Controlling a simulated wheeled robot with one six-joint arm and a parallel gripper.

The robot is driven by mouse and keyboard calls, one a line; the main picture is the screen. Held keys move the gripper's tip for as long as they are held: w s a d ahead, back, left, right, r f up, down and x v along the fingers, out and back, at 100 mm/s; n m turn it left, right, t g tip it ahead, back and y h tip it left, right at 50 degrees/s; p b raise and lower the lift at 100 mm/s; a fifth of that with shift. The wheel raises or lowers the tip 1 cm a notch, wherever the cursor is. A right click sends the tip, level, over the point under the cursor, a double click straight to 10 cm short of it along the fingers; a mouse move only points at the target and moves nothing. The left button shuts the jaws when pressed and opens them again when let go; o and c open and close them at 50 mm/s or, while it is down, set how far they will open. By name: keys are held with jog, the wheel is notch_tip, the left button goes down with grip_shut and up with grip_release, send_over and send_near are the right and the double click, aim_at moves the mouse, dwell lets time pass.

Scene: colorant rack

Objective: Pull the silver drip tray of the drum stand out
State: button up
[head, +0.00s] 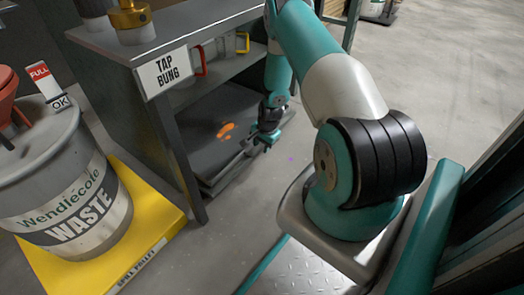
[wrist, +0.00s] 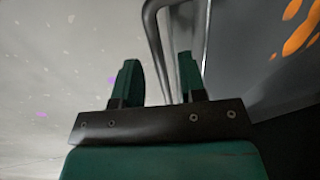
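The drip tray (head: 200,128) lies low in the bottom of the drum stand (head: 172,165). It looks dark grey with a paler rim, and an orange stain (head: 226,131) marks its floor. My gripper (head: 262,146) is down at the tray's front edge in the head view. In the wrist view my gripper (wrist: 158,80) has its two green fingers apart. The tray's grey bar handle (wrist: 154,38) runs down into the gap between them. I cannot tell whether either finger touches it. The tray's stained floor (wrist: 262,75) shows at the right there.
A waste drum (head: 45,165) stands on a yellow spill pallet (head: 160,215) at the left. Jugs with red (head: 202,60) and yellow (head: 243,43) handles sit on the stand's shelf. Grey floor (head: 440,85) is open beyond my arm to the right.

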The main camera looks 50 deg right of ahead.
jog(key=shift+f, duration=0.35)
grip_shut()
